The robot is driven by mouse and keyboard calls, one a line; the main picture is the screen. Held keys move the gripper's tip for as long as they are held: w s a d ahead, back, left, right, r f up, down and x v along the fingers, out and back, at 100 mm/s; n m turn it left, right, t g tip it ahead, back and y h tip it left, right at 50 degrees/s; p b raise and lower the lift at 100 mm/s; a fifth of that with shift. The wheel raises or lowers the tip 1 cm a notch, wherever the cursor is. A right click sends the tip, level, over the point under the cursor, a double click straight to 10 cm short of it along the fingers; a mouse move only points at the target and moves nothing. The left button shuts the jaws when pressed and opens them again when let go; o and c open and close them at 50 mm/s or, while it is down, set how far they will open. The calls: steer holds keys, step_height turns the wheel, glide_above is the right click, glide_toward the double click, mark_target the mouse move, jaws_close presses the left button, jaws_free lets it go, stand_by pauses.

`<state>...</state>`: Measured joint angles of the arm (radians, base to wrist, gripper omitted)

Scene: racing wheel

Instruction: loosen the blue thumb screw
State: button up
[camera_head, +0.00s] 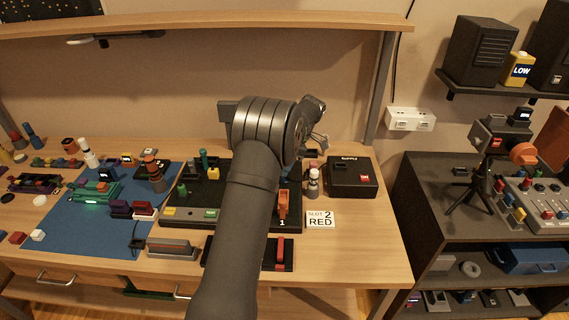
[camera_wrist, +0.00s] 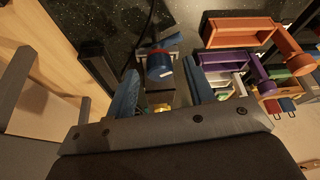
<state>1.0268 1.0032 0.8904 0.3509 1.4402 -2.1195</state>
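In the wrist view a short blue cylinder with a red band and a pale mark (camera_wrist: 160,66) stands out on a grey and black mount; it looks like the blue thumb screw. My gripper (camera_wrist: 161,86) is open, its two blue-padded fingers on either side of and short of the cylinder, with no visible contact. A small brass-coloured part shows low between the fingers. The blue cylinder is hidden there.
An orange tray (camera_wrist: 240,33) and a purple tray (camera_wrist: 222,61) lie right of the fingers in the wrist view.

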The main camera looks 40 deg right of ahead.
steer(key=shift+r, duration=0.1)
steer(key=v, duration=1.7)
steer(key=x, duration=1.7)
